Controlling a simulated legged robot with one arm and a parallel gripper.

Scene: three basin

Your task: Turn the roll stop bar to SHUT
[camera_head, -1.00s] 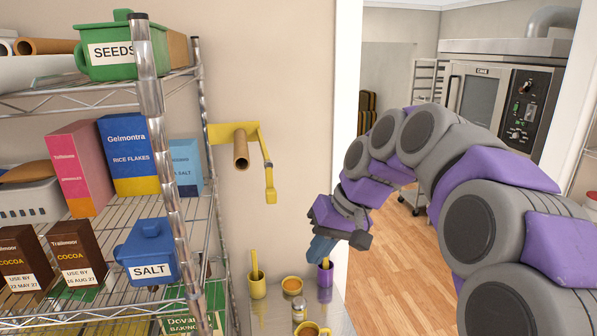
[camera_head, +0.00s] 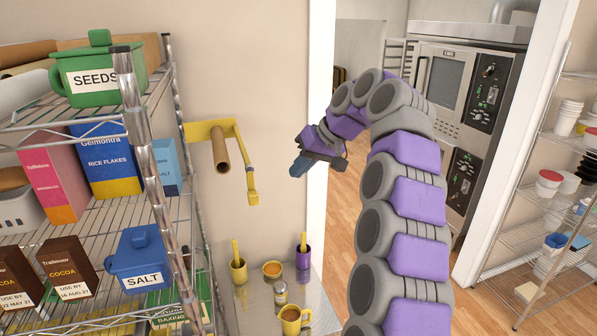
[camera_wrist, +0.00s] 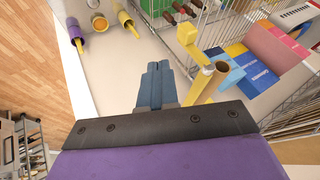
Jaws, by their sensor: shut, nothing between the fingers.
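A yellow roll holder (camera_head: 212,128) is fixed to the wall in the head view, with a brown cardboard roll (camera_head: 220,152) on it. Its yellow stop bar (camera_head: 249,178) hangs down at the right end, with a block at its lower tip. In the wrist view the bar's block end (camera_wrist: 187,34) and the roll (camera_wrist: 207,82) lie just right of my fingers. My gripper (camera_head: 298,169) is to the right of the bar, apart from it, its blue fingers together and empty; they also show in the wrist view (camera_wrist: 155,70). I cannot read any SHUT marking.
A wire shelf with boxes, a green SEEDS pot (camera_head: 98,78) and a blue SALT pot (camera_head: 141,262) stands at left. Below the holder, yellow and purple cups (camera_head: 303,258) sit on a metal surface. A doorway edge is close on the right.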

